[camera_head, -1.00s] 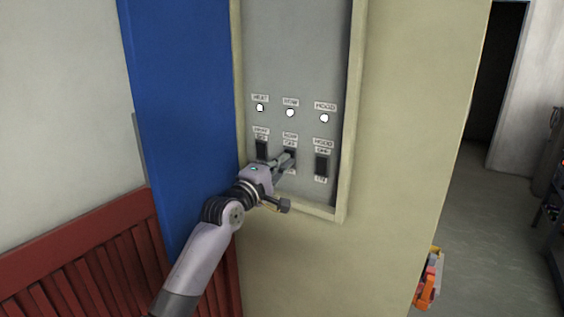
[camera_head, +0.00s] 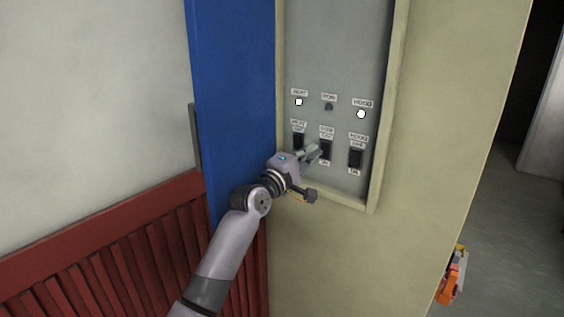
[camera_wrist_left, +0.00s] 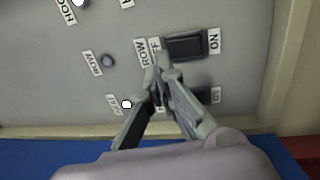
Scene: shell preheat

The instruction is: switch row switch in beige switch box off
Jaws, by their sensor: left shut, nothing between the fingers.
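The beige switch box (camera_head: 373,160) frames a grey panel with three dark switches. The row switch (camera_head: 326,151) is the middle one, and its lamp (camera_head: 328,106) is dark. In the left wrist view the row switch (camera_wrist_left: 186,47) sits between its OFF and ON labels, and the row lamp (camera_wrist_left: 107,61) is dark too. My left gripper (camera_head: 315,149) is shut and empty, its fingertips just left of the row switch. In the left wrist view its fingertips (camera_wrist_left: 160,72) are by the OFF end; I cannot tell if they touch. My right gripper is not in view.
The heat lamp (camera_head: 299,102) and hood lamp (camera_head: 361,114) are lit white. A blue panel (camera_head: 232,100) and red wainscot (camera_head: 130,250) are at left.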

